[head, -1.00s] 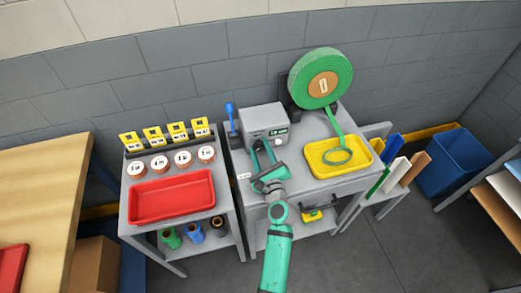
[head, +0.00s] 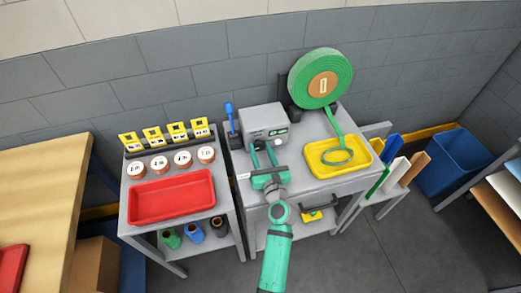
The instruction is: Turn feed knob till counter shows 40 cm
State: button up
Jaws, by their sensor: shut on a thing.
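The grey feed machine (head: 262,117) stands on the grey bench, with a small counter display on its front right; its digits are too small to read. My gripper (head: 263,148) is at the machine's lower front, its two fingers pointing at the front face and shut on the feed knob, which the fingers mostly hide. The green strap roll (head: 305,88) stands upright behind and right of the machine. A green strap (head: 336,122) runs down from it and lies in a loop in the yellow tray (head: 312,169).
A blue-handled tool (head: 229,110) stands left of the machine. A red tray (head: 148,205), several labelled round pieces and yellow cards are on the left cart. A blue bin (head: 447,162) stands on the floor at right. Boards lean beside the bench.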

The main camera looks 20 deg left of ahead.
dwell(0.5)
jog(key=o, duration=1)
jog(key=shift+o, duration=0.2)
jog(key=v, duration=1.1)
jog(key=shift+w, duration=0.1)
